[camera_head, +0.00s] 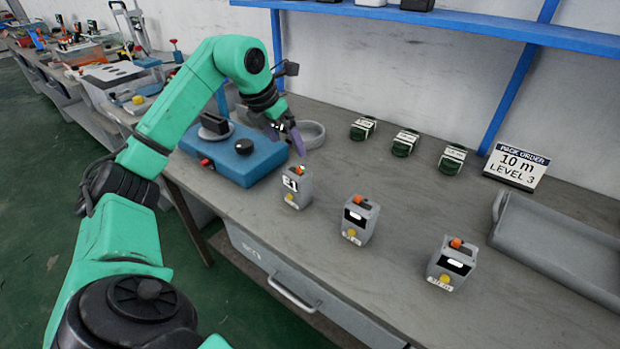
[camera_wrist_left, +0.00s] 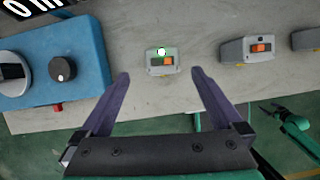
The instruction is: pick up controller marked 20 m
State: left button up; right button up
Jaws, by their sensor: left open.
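Three grey controllers with orange buttons and yellow knobs stand on the bench: the left one (camera_head: 296,187), the middle one (camera_head: 357,219) and the right one (camera_head: 450,264). Their small front labels are too small to read. The left one has a lit display and a glowing light on top. My left gripper (camera_head: 285,140) is open and empty, above and behind the left controller. In the left wrist view the left controller (camera_wrist_left: 155,65) lies between and beyond the fingertips, apart from them. A green and black arm, apparently my right, shows there with its small dark gripper (camera_wrist_left: 264,107).
A blue box (camera_head: 236,160) with a black knob and a grey ring (camera_head: 312,135) are near my left gripper. Several green-and-white items, including one coil (camera_head: 363,128), line the back. A grey tray (camera_head: 560,240) is at right.

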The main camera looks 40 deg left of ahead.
aim_at(299, 172)
pick_arm(q)
jog(key=f, duration=0.5)
jog(key=shift+w+d+f, duration=0.15)
jog(key=shift+w+f, duration=0.1)
jog(key=shift+w, duration=0.1)
jog(key=p+x, duration=0.1)
jog(key=x, duration=0.6)
jog(key=shift+w+r, duration=0.15)
jog(key=shift+w, duration=0.05)
jog(key=shift+w+f, duration=0.2)
jog(key=shift+f, duration=0.15)
jog(key=shift+r, duration=0.1)
jog(key=c, duration=1.2)
pick_arm(e)
jog(key=s, duration=0.1)
jog(key=s+r, duration=0.1)
jog(key=shift+s+r, duration=0.1)
jog(key=shift+s, duration=0.3)
